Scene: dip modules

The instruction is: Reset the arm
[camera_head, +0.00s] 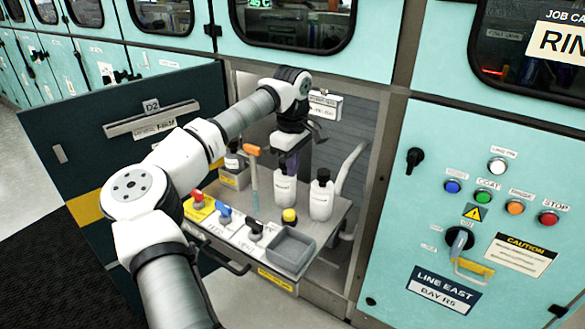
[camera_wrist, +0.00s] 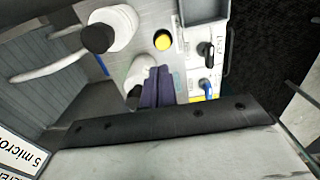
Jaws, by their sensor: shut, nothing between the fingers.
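My arm reaches from the lower left over a pull-out shelf in the open cabinet bay. My gripper (camera_head: 291,167) points down above the shelf, just over and behind a white bottle with a black cap (camera_head: 285,187). Its dark purple fingers (camera_wrist: 157,88) are together and hold nothing. In the wrist view they partly cover that bottle (camera_wrist: 142,72). A second white bottle (camera_head: 321,198) stands to its right, apart from the gripper. Whether the fingers touch the nearer bottle cannot be told.
The shelf (camera_head: 338,213) also bears a yellow knob (camera_head: 289,215), a grey tray (camera_head: 290,249), an orange-topped upright handle (camera_head: 252,151) and red, blue and black levers at its front. An open dark door (camera_head: 85,150) stands left. A teal control panel (camera_head: 450,150) is right.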

